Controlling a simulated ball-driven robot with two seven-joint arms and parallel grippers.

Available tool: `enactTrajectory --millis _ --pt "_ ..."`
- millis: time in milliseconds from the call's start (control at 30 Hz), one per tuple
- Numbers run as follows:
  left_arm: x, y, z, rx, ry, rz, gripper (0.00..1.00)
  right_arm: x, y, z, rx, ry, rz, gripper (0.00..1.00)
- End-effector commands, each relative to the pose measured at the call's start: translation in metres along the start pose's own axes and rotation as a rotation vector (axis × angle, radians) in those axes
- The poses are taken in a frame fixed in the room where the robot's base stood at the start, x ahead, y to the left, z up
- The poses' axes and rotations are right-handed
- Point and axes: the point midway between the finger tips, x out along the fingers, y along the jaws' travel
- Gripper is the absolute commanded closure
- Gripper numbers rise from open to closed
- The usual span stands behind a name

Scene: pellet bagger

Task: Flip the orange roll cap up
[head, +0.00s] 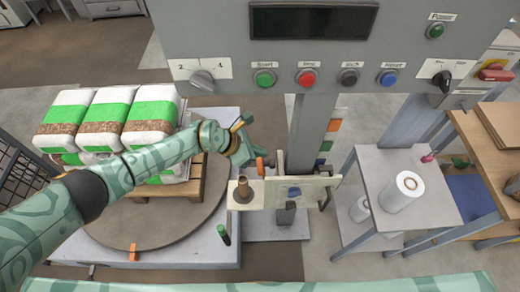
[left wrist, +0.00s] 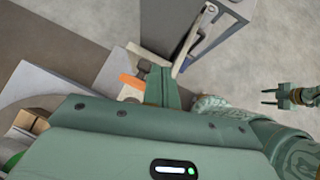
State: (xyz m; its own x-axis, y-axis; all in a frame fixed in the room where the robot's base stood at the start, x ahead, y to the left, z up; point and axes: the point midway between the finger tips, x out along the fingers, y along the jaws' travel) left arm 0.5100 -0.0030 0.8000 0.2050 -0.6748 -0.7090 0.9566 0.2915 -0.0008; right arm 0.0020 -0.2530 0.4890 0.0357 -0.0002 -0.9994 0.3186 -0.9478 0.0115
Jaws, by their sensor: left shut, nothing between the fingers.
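The orange roll cap (head: 260,167) is a small orange piece beside the light plate on the machine's column; in the head view it looks upright. It also shows in the left wrist view (left wrist: 131,82), just left of the fingers. My left gripper (head: 248,160) is shut and empty, right next to the cap; I cannot tell whether they touch. Its fingers (left wrist: 161,84) show from behind in the left wrist view and hide part of the plate. My right gripper (left wrist: 269,97) shows at the right of the left wrist view, open, away from the cap.
A brown spindle (head: 243,190) stands on the light plate (head: 300,192). The grey control panel (head: 320,60) overhangs the area. Stacked bags (head: 100,120) on a pallet stand at left on a round turntable (head: 130,225). A white roll (head: 403,192) stands on a grey table at right.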

Motion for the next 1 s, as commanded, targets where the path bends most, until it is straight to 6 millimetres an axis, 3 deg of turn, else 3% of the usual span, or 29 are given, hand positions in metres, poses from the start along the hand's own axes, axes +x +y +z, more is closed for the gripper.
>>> enactTrajectory --millis 267,367,467,500,567,633,733,867,900,967,1000 --pt "0.000 0.000 0.000 -0.005 0.000 0.000 1.00 0.000 0.000 -0.001 0.000 0.001 0.000 0.60" --pt "0.000 0.004 0.004 -0.079 -0.022 0.020 1.00 0.000 0.000 -0.001 0.000 0.001 0.001 0.60" --pt "-0.007 0.027 0.024 -0.389 -0.165 0.066 1.00 0.000 0.000 -0.001 0.000 0.001 0.001 0.60" --pt "-0.016 0.048 0.036 -0.569 -0.261 0.093 1.00 0.000 0.000 -0.001 0.000 0.001 0.001 0.60" --pt "-0.024 0.073 0.034 -0.915 -0.415 0.119 1.00 0.000 0.001 -0.001 0.000 0.002 0.001 0.60" --pt "-0.029 0.094 -0.001 -1.388 -0.591 0.146 1.00 0.000 0.001 -0.001 0.000 0.002 0.001 0.60" --pt "-0.026 0.094 -0.093 -2.020 -0.782 0.216 1.00 0.000 0.001 -0.001 0.000 0.002 0.001 0.60" --pt "-0.018 0.051 -0.205 -2.568 -0.912 0.344 1.00 0.000 0.001 -0.001 0.000 0.002 0.001 0.60" --pt "-0.016 0.032 -0.236 -2.705 -0.939 0.392 1.00 0.000 0.001 -0.001 0.000 0.002 0.001 0.60" --pt "-0.014 -0.002 -0.280 -2.890 -0.971 0.473 1.00 0.000 0.001 -0.001 0.000 0.002 0.001 0.60" --pt "-0.013 -0.027 -0.308 2.882 0.948 -0.511 1.00 0.000 0.001 -0.001 0.000 0.002 0.001 0.60"
